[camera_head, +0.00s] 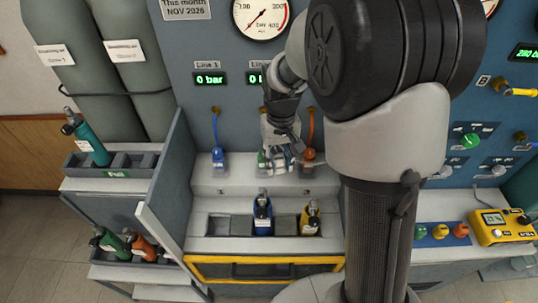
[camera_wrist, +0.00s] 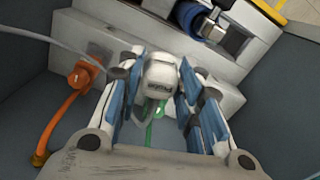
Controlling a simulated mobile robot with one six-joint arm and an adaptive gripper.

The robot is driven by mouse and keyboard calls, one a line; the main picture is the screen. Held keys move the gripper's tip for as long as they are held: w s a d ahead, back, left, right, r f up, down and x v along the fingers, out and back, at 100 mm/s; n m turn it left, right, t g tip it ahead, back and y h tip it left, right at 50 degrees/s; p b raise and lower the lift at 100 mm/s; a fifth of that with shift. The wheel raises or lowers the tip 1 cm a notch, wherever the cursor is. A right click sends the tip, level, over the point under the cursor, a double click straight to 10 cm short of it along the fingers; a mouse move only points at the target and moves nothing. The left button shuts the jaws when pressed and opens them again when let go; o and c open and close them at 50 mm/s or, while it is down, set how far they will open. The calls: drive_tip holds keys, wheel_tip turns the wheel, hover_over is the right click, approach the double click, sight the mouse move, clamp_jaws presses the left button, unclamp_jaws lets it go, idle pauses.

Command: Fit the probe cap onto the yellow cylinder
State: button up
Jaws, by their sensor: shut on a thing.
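The yellow cylinder (camera_head: 309,219) stands upright with a dark valve top in the right part of the bench rack. My gripper (camera_head: 277,160) is behind and above the rack, in front of the panel, apart from the yellow cylinder. In the wrist view my gripper (camera_wrist: 160,92) is shut on a pale grey piece (camera_wrist: 160,74) with dark lettering. It may be the probe cap, but I cannot tell for sure. A thin grey cable (camera_wrist: 60,46) runs towards the grip. The underside of the held piece is hidden in the head view.
A blue cylinder (camera_head: 263,215) stands beside the yellow one. Blue (camera_head: 218,157) and orange (camera_head: 309,158) connectors hang on hoses near my gripper; a green hose (camera_wrist: 153,128) shows behind the fingers. A grey divider (camera_head: 163,190) bounds the bench left. A yellow meter (camera_head: 497,229) lies far right.

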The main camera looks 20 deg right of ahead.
drive_tip(key=s+d+m+p, duration=0.1)
drive_tip(key=s+d, duration=0.1)
drive_tip(key=s, duration=0.1)
drive_tip(key=s+d+p, duration=0.1)
drive_tip(key=s+d, duration=0.2)
drive_tip(key=s+d+m+p, duration=0.1)
drive_tip(key=s+d, duration=0.2)
drive_tip(key=shift+d+f+m, duration=0.25)
drive_tip(key=shift+m, duration=0.05)
drive_tip(key=b, duration=0.4)
hover_over(315, 199)
drive_tip(key=shift+s+f, duration=0.1)
drive_tip(key=shift+f, duration=2.2)
drive_tip(key=shift+f+b, duration=1.35)
drive_tip(key=shift+f, duration=0.6)
drive_tip(key=o, duration=1.1)
drive_tip(key=shift+o, duration=0.2)
drive_tip(key=shift+r, duration=0.1)
wheel_tip(315, 199, up, 12)
